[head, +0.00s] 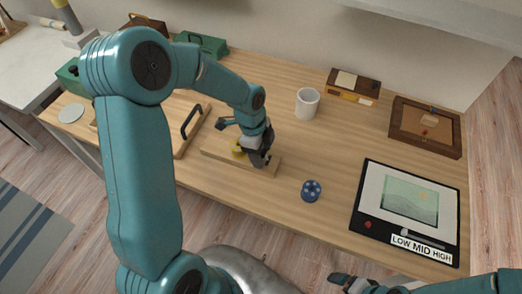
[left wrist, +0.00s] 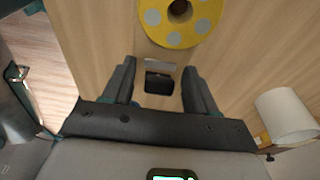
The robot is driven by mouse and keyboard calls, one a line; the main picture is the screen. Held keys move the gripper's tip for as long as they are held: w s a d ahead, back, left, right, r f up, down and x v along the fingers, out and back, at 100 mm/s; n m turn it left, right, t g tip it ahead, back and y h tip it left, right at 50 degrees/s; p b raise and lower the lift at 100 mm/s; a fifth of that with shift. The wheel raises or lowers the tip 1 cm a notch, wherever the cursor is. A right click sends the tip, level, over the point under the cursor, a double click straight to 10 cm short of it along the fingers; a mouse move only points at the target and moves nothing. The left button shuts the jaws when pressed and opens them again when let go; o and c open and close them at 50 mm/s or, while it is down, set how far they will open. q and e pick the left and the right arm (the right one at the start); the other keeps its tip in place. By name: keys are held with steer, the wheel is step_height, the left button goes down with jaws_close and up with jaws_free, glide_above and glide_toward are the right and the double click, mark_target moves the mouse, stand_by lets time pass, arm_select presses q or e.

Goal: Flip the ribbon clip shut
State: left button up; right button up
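My left gripper (head: 246,146) is over a wooden board (head: 213,154) on the desk. In the left wrist view its two dark fingers (left wrist: 160,90) stand apart, so it is open. Between and beyond them is a small dark piece (left wrist: 159,83) with a pale grey strip at its far edge, probably the ribbon clip; I cannot tell its lid angle. Beside it is a yellow spool (head: 237,149) with grey dots, also at the top of the left wrist view (left wrist: 151,22). My right gripper (head: 350,284) is at the bottom edge, partly cut off; its opening is unclear.
A blue dotted spool (head: 311,190) stands right of the board. A white mug (head: 307,102) stands behind it. A black-framed panel (head: 407,211) labelled LOW MID HIGH and a wooden frame (head: 425,126) lie at right. A black-handled wooden board (head: 186,146) lies left.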

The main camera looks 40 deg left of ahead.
arm_select(q)
step_height(320, 180, up, 16)
steer(key=a+b, duration=0.1)
steer(key=a, duration=0.1)
steer(key=shift+s+a, duration=0.35)
steer(key=shift+a, duration=0.05)
stand_by(0.5)
